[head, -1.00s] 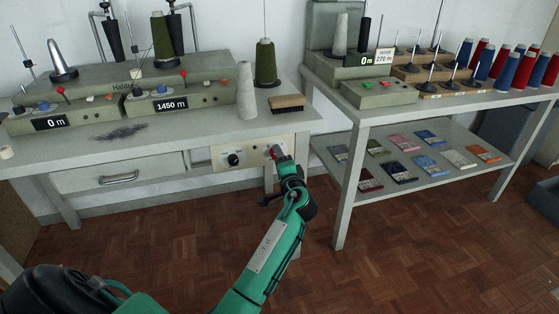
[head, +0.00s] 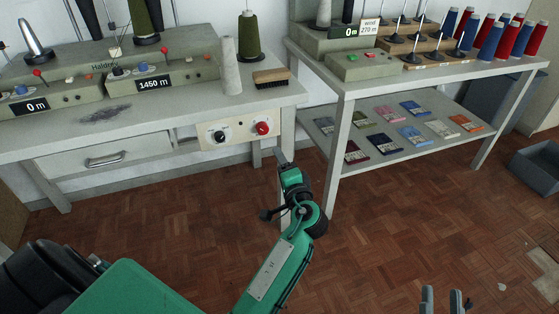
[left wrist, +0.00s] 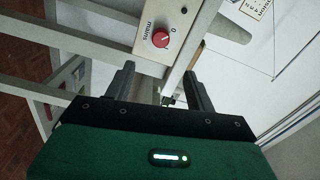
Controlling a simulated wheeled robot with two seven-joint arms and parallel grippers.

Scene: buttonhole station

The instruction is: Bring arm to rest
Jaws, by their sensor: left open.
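My left arm reaches in from the bottom of the head view. Its gripper (head: 284,158) is in front of the table leg, below and right of the control panel (head: 240,130), apart from the red knob (head: 263,128). In the left wrist view the left gripper (left wrist: 158,75) has its two fingers spread with nothing held. The red mains knob (left wrist: 160,37) shows beyond and between the fingertips. My right gripper (head: 443,297) shows at the bottom right of the head view, two fingers apart over the floor, empty as far as seen.
The winding table (head: 150,117) carries a machine, cones and a brush (head: 272,77). The second table (head: 420,78) stands at the right, with spools on top and several coloured packets on its lower shelf (head: 385,155). A grey bin (head: 537,165) is at far right. Floor in front is clear.

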